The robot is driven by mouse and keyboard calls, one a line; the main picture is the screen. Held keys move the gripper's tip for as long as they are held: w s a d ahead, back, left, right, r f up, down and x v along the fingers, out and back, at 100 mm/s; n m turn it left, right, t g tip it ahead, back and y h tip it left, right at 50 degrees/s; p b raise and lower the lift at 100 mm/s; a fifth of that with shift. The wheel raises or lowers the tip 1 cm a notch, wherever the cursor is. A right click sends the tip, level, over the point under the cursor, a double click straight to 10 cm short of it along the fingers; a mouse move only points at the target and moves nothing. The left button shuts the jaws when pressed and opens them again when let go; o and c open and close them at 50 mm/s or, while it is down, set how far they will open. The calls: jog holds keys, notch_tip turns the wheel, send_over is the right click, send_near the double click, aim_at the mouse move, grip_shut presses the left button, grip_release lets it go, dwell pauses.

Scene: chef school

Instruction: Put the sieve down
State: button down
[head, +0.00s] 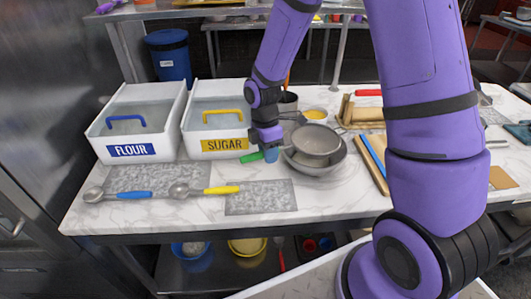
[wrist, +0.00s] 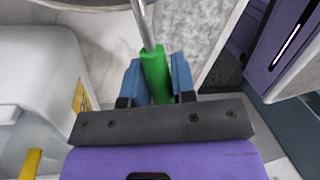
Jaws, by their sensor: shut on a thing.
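The sieve (head: 314,139) has a grey round basket and a green handle (head: 250,157). In the head view its basket is over a metal bowl (head: 318,168); I cannot tell whether they touch. My gripper (head: 271,153) is left of the bowl, its blue fingers shut on the green handle. In the wrist view, the green handle (wrist: 155,75) sits between the two fingers of my gripper (wrist: 157,82), with a thin metal rod running up from it. The basket is mostly out of the wrist view.
The white flour bin (head: 130,103) and sugar bin (head: 208,101) stand left on the marble counter (head: 300,205). Two scoops, with blue (head: 134,195) and yellow (head: 222,190) handles, lie in front. A grey speckled mat (head: 259,197) is at the front. Wooden boards (head: 370,166) lie right.

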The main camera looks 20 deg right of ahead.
jog(key=shift+f, duration=0.15)
jog(key=shift+f, duration=0.4)
jog(key=c, duration=0.9)
grip_release()
jog(key=shift+c, duration=0.2)
